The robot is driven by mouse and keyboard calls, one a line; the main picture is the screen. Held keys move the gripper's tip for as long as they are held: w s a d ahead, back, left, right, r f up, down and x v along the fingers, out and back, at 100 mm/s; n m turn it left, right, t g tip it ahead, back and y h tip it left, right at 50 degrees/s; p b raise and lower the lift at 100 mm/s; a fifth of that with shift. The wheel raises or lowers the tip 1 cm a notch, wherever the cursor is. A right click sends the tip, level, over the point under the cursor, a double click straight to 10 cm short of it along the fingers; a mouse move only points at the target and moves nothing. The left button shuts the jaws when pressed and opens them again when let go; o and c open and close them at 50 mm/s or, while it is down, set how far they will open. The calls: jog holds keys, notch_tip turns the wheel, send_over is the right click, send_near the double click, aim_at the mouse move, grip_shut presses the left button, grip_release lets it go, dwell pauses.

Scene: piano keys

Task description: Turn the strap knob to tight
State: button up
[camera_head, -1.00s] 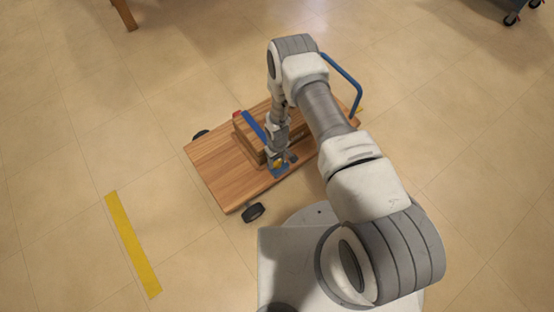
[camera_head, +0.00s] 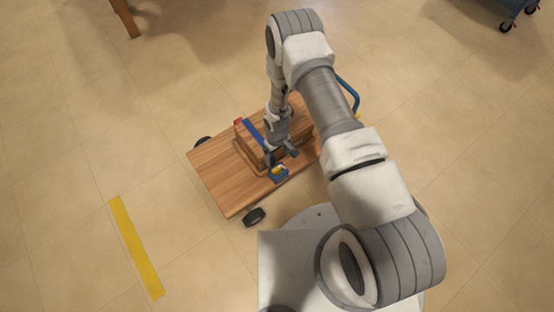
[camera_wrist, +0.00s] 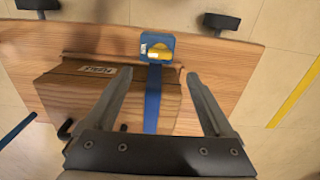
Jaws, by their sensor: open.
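The strap knob (camera_wrist: 160,51) is yellow and sits on a blue buckle block (camera_wrist: 144,37) at the edge of a wooden cart. In the head view the knob (camera_head: 277,170) shows at the cart's near edge. A blue strap (camera_wrist: 152,100) runs from the block over a wooden box (camera_wrist: 80,98); it also shows in the head view (camera_head: 252,131). My gripper (camera_wrist: 165,75) is open and empty above the box, its fingers on either side of the strap. The knob lies beyond the fingertips, apart from them. In the head view my gripper (camera_head: 280,152) is just above the block.
The wooden cart (camera_head: 225,185) stands on black wheels (camera_head: 254,217) and has a blue handle (camera_head: 349,92) at the right. A yellow floor strip (camera_head: 136,247) lies to the left. A table leg (camera_head: 125,18) and a wheeled blue cart (camera_head: 505,10) stand far off. The floor between is clear.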

notch_tip(320, 180, up, 8)
jog(key=p, duration=0.2)
dwell(0.5)
